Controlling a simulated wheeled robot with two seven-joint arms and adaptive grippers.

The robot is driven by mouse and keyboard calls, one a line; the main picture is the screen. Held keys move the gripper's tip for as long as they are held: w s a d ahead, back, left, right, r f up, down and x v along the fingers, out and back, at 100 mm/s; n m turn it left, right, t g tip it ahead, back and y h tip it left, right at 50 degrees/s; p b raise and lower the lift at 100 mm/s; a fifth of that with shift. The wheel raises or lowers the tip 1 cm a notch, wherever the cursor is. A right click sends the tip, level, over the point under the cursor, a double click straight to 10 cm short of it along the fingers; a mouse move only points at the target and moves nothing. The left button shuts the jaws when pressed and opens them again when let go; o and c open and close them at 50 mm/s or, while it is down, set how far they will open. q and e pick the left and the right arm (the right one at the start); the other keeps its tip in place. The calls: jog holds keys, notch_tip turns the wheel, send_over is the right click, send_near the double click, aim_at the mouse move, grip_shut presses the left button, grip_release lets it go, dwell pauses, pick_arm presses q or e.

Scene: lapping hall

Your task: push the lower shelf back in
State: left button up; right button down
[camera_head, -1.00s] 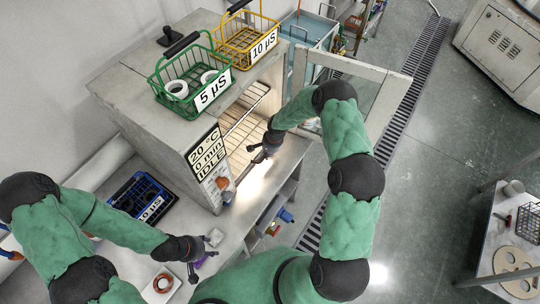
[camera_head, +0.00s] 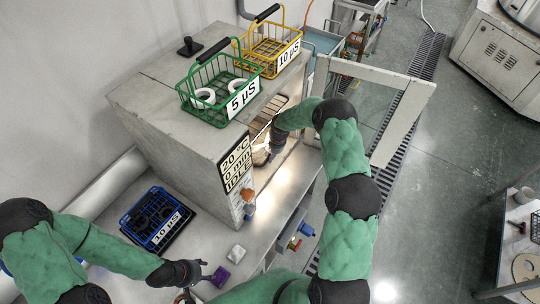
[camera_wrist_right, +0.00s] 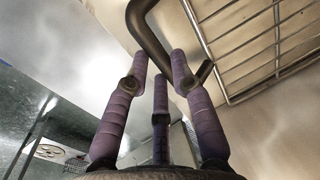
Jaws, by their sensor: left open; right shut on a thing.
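The open oven (camera_head: 170,125) stands on the bench with its door (camera_head: 402,122) swung out to the right. A wire shelf (camera_head: 267,118) shows inside it; its wire rods (camera_wrist_right: 262,40) also show in the right wrist view. My right gripper (camera_head: 272,152) is at the oven opening. In the right wrist view its fingers (camera_wrist_right: 160,75) are shut on a dark bent bar (camera_wrist_right: 148,30) beside the rods. I cannot tell whether this bar belongs to the lower shelf, which my arm partly hides. My left gripper (camera_head: 196,275) is open, low over the bench.
A green basket (camera_head: 199,83) marked 5 µS and a yellow basket (camera_head: 243,62) marked 10 µS stand on the oven.

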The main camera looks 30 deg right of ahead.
jog(key=shift+w+a+r, duration=0.1)
jog(key=shift+w, duration=0.1)
jog(key=c, duration=1.1)
grip_release()
jog(key=shift+c, duration=0.2)
jog(key=shift+o, duration=0.5)
jog(key=shift+w, duration=0.15)
jog(key=shift+a, duration=0.1)
